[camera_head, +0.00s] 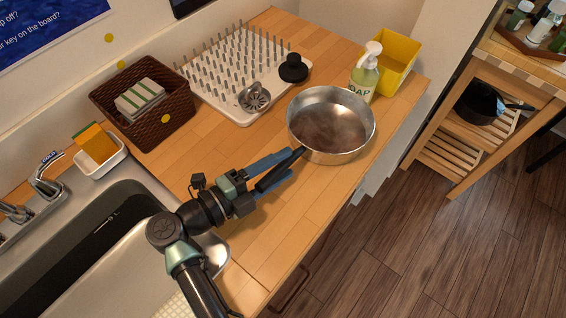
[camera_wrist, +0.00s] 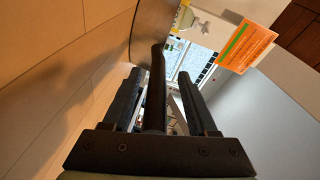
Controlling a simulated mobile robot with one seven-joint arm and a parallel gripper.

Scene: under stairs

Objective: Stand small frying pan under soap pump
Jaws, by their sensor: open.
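The small frying pan (camera_head: 331,125) is silver with a black handle and sits upright on the wooden counter. The soap pump (camera_head: 363,80), a clear bottle with a white pump head and green label, stands just behind the pan. The pan's rim hides its base, and I cannot tell if they touch. My gripper (camera_head: 284,171) is open, with one finger on each side of the handle. In the wrist view the handle (camera_wrist: 156,85) runs between the two open fingers (camera_wrist: 160,75), with gaps showing on both sides.
A yellow bin (camera_head: 400,55) stands behind the soap pump. A white drying rack (camera_head: 238,115) with a strainer (camera_head: 253,98) and black stopper (camera_head: 293,68) lies left of the pan. A brown basket (camera_head: 150,130) and the sink (camera_head: 100,225) are farther left. The counter's front edge is close.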

